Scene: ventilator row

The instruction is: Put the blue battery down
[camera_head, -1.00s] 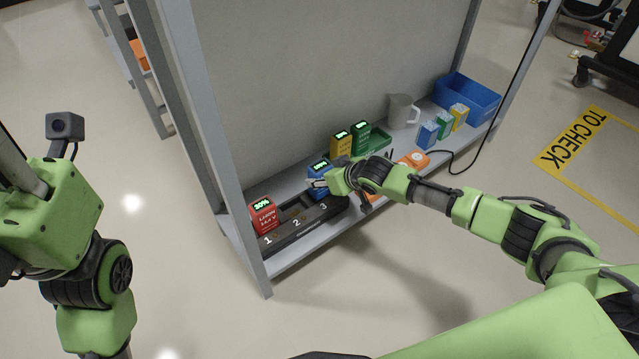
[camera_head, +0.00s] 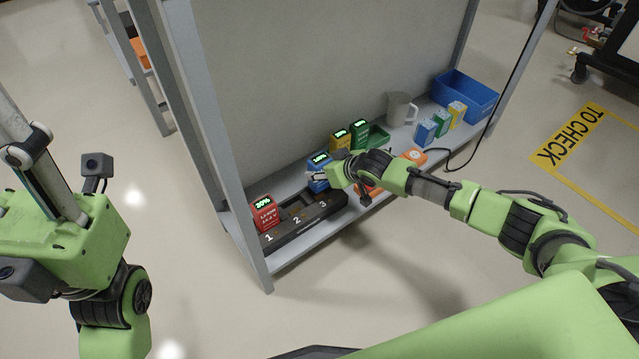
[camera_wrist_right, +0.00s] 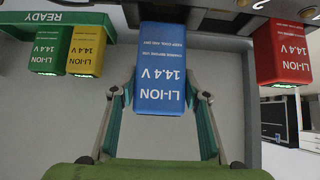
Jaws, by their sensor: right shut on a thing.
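The blue battery (camera_head: 317,174) is at the slot marked 3 of the dark charger (camera_head: 326,210) on the shelf. I cannot tell whether it is fully seated or slightly above the slot. My right gripper (camera_head: 332,176) is shut on it. In the right wrist view the blue battery (camera_wrist_right: 161,70) is between my two fingers (camera_wrist_right: 162,98). A red battery (camera_head: 264,212) stands in slot 1, and slot 2 looks empty. Parts of my left gripper (camera_head: 28,150) show at the far left, away from the shelf; its jaw opening is unclear.
A yellow battery (camera_head: 340,140) and a green battery (camera_head: 359,134) stand by a green tray (camera_head: 378,137) behind my right wrist. A shelf post (camera_head: 222,150) rises at the left.

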